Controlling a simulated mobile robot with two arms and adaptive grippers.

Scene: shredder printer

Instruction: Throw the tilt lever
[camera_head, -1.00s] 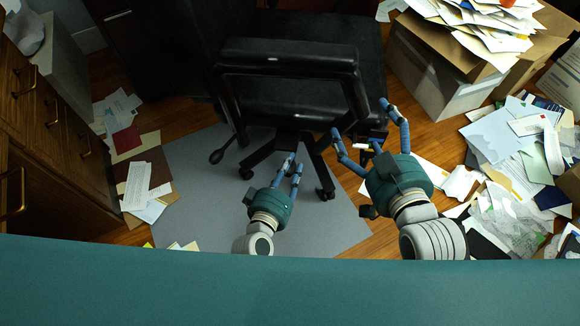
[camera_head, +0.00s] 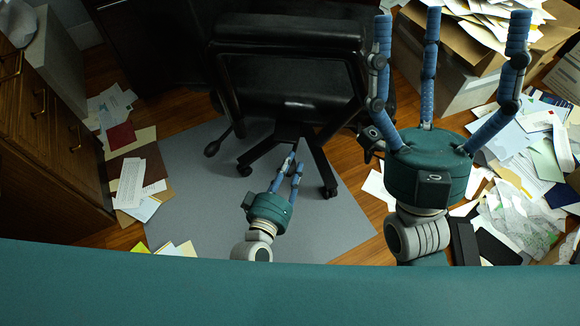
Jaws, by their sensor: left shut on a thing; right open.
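The black office chair (camera_head: 285,33) stands on a grey floor mat (camera_head: 310,230), its backrest toward me. A black lever with a flat end (camera_head: 213,148) sticks out at the left under the seat. I cannot tell if it is the tilt lever. My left gripper (camera_head: 296,157) reaches beneath the seat near the chair's base, its fingers close together on something too small and dark to make out. My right gripper (camera_head: 450,22) is open and empty, its three fingers spread and pointing up the picture, right of the chair and nearer the camera.
A wooden drawer cabinet (camera_head: 45,135) is at the left. A cardboard box (camera_head: 445,75) heaped with papers stands at the upper right. Loose papers (camera_head: 525,185) cover the floor at the right, with more at the left. The mat's front part is clear.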

